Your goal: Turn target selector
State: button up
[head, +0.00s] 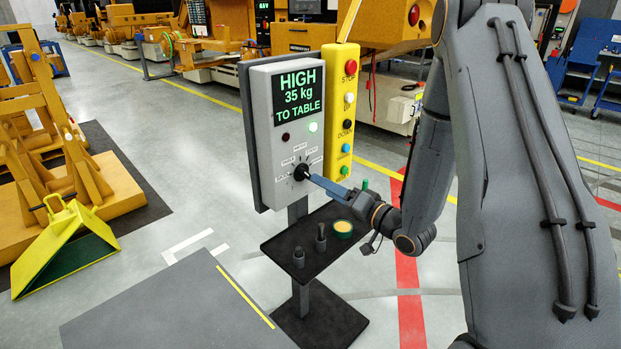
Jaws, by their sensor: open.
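The target selector (299,172) is a small black rotary knob low on the front of a grey control panel (264,170). Small white labels fan out around it, too small to read surely. The panel's screen (299,92) reads "HIGH 35 kg TO TABLE" in green. Below the screen are a dark red lamp (286,137) and a lit pale green lamp (313,127). My gripper (314,180) reaches in from the right with its blue fingers pointing at the selector. Its tips are at or just before the knob; contact and the gap between the fingers cannot be made out.
A yellow button box (341,110) with several coloured buttons stands right beside the panel. Below my gripper, a dark shelf (277,246) carries small grey pegs (321,237) and a round yellow-and-green piece (343,228). A yellow-green angled stand (65,240) is on the floor at left.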

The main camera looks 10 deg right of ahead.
aim_at(308, 178)
jog(key=p+x, duration=0.2)
jog(key=x, duration=0.5)
jog(key=shift+c, duration=0.2)
jog(key=c, duration=1)
